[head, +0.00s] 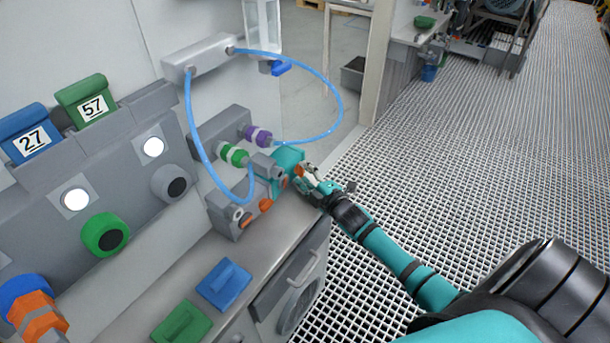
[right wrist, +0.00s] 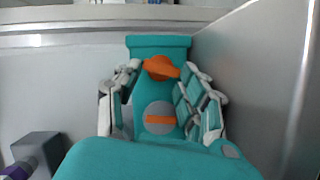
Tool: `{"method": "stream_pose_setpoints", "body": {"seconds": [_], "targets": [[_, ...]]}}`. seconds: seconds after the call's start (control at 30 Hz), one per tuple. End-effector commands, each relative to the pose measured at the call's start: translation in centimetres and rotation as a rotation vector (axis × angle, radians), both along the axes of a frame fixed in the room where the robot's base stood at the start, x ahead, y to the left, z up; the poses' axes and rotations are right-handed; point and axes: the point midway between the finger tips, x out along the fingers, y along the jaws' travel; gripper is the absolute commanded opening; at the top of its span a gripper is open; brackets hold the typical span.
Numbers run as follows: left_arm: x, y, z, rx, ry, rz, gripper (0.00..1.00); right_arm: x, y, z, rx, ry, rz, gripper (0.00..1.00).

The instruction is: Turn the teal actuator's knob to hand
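The teal actuator (head: 287,158) sits on the grey block at the far end of the counter. Its orange knob (head: 299,170) faces my right arm. In the right wrist view the actuator (right wrist: 160,43) is upright, with the orange knob (right wrist: 160,68) slightly tilted, its right end lower. Below the knob is a grey disc with an orange bar (right wrist: 160,119). My right gripper (head: 312,181) is at the actuator. In the right wrist view its fingers (right wrist: 160,78) stand apart on both sides of the knob; gaps seem to remain. My left gripper is out of view.
In the right wrist view a grey wall (right wrist: 275,70) rises close on the right. Open grating floor (head: 450,170) lies to the right.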

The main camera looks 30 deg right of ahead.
Motion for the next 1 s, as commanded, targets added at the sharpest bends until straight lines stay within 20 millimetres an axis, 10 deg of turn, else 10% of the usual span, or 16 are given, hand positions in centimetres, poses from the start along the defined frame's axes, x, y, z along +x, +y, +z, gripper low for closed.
{"method": "stream_pose_setpoints", "body": {"seconds": [0.17, 0.5, 1.0], "targets": [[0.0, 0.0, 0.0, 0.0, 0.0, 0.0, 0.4, 0.0, 0.0, -0.1, 0.001, 0.002, 0.0, 0.63], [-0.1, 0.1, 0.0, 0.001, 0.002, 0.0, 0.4, -0.5, 0.0, -0.4, 0.001, 0.008, 0.0, 0.63], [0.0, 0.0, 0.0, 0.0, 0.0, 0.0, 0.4, -7.1, -0.1, 0.7, 0.0, 0.001, 0.0, 0.63]]}}
